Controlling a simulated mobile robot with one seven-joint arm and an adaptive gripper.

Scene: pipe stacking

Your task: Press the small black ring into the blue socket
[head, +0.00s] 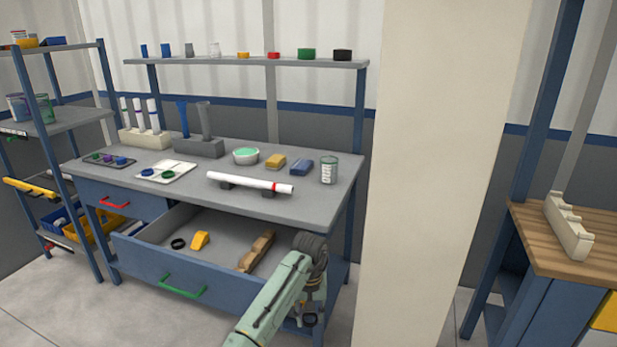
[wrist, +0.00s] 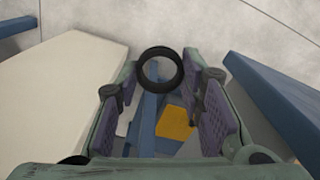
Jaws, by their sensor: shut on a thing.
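A small black ring (wrist: 143,73) is held between the fingertips of my gripper (wrist: 160,78) in the wrist view, its hole facing the camera. In the head view my gripper (head: 312,308) is low in front of the workbench's right side, apart from the tabletop; the ring there is too small to make out clearly. A blue upright tube with a wider top (head: 183,116), which looks like the blue socket, stands in a grey block at the back of the bench. The socket cannot be made out in the wrist view.
The bench drawer (head: 160,262) is open, with another black ring (head: 178,243), a yellow piece (head: 200,240) and a wooden piece (head: 256,251) inside. A white pipe (head: 248,183) lies across the bench. A cream pillar (head: 440,150) stands right of the bench.

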